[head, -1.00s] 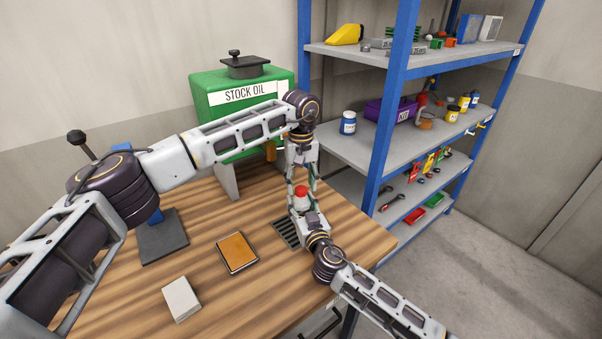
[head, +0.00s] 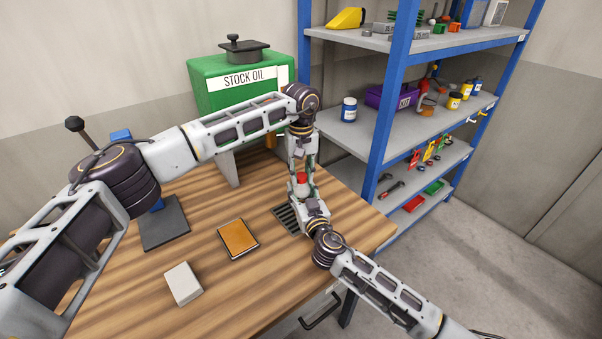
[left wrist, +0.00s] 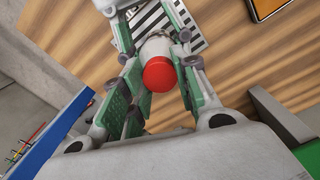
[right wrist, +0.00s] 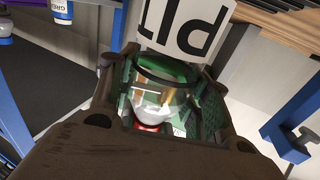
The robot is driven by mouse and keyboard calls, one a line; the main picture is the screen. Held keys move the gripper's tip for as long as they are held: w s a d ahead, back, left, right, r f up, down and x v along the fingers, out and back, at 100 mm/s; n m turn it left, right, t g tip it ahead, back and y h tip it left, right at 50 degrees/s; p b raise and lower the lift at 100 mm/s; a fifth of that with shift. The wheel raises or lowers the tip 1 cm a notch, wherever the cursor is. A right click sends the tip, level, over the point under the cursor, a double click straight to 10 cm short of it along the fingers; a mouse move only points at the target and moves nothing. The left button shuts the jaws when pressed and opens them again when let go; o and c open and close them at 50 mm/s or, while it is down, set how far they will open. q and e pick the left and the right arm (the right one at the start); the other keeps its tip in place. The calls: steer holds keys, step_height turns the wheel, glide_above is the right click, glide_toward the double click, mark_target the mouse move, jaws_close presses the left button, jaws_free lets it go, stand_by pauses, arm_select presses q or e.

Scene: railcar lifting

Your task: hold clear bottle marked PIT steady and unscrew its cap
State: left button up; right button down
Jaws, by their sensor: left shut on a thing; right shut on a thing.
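The bottle's red cap (head: 302,178) shows between my two grippers, above a dark grate, and fills the middle of the left wrist view (left wrist: 158,76). My left gripper (head: 301,172) comes down from above, its green-padded fingers shut on either side of the cap. My right gripper (head: 304,190) reaches in from the front right, shut on the clear bottle (right wrist: 160,88) below the cap. In the right wrist view the white label marked PIT (right wrist: 188,28) appears upside down beyond the fingers. The fingers hide much of the bottle.
A slotted grate (head: 287,220) is set in the wooden table (head: 200,255) beneath the grippers. An orange-topped pad (head: 238,239) and a white block (head: 183,284) lie to the left. A green STOCK OIL box (head: 205,90) stands behind. A blue-framed shelf (head: 390,100) stands at the right.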

arm_select(q)
steer(key=n, duration=0.4)
steer(key=shift+n, duration=0.4)
steer(key=n, duration=0.4)
steer(key=shift+n, duration=0.3)
steer(key=n, duration=0.4)
steer(key=shift+n, duration=0.4)
steer(key=n, duration=0.8)
steer(key=shift+n, duration=0.4)
steer(key=n, duration=0.4)
steer(key=shift+n, duration=0.3)
steer(key=n, duration=0.4)
steer(key=shift+r+n, duration=0.1)
steer(key=shift+n, duration=0.3)
steer(key=n, duration=0.4)
